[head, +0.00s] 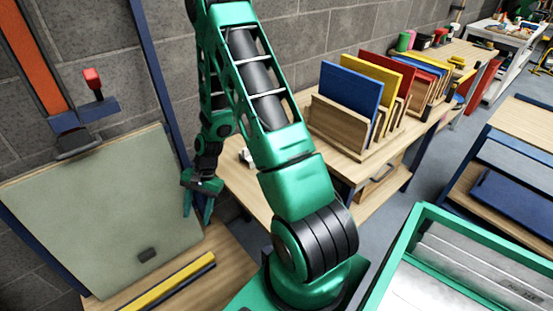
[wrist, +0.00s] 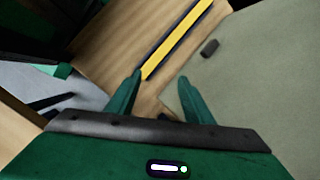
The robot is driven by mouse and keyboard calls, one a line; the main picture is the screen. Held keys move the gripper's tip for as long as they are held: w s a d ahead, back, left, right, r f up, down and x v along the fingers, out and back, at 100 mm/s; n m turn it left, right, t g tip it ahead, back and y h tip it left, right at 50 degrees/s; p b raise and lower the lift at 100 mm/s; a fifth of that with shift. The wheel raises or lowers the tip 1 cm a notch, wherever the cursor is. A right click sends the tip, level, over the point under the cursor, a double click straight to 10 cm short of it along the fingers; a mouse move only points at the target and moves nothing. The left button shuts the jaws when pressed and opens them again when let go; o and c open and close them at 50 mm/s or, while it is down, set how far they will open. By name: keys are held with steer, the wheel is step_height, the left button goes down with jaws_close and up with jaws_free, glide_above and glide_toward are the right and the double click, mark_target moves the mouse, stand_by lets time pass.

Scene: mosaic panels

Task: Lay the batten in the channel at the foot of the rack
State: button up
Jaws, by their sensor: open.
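A long yellow batten (head: 168,283) lies on a wooden surface at the lower left in the head view, with a dark strip (head: 190,283) along its side. I cannot tell whether that strip is a channel. The batten (wrist: 178,38) also shows in the wrist view, its near end just ahead of my fingertips. My gripper (head: 198,208) points down, open and empty, beside the large grey-green panel and apart from the batten. Its two fingers (wrist: 160,77) are spread in the wrist view. The panel (head: 105,215) leans against a blue-framed rack (head: 150,70).
A small dark block (head: 147,254) sits on the panel's face. A wooden holder (head: 335,128) with coloured boards stands on a workbench to the right. A green-rimmed tray (head: 420,218) is at the lower right. An orange upright with a red-knobbed clamp (head: 92,84) stands at the left.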

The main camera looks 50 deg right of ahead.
steer(key=s+d+r+n+h, duration=0.1)
steer(key=s+d+r+n, duration=0.15)
steer(key=r, duration=0.45)
steer(key=s+d+r+n+h, duration=0.1)
steer(key=s+d+r+h, duration=0.1)
steer(key=s+d+r, duration=0.35)
steer(key=s+d+r+n+h, duration=0.1)
steer(key=s+d+r, duration=0.1)
steer(key=r, duration=0.7)
steer(key=s+r+n, duration=0.1)
steer(key=s+r, duration=0.4)
steer(key=s, duration=0.3)
steer(key=s+r+n, duration=0.1)
steer(key=s+r, duration=0.4)
steer(key=s, duration=0.3)
steer(key=shift+s+d+h, duration=0.2)
steer(key=shift+d+h, duration=0.1)
steer(key=shift+d, duration=0.15)
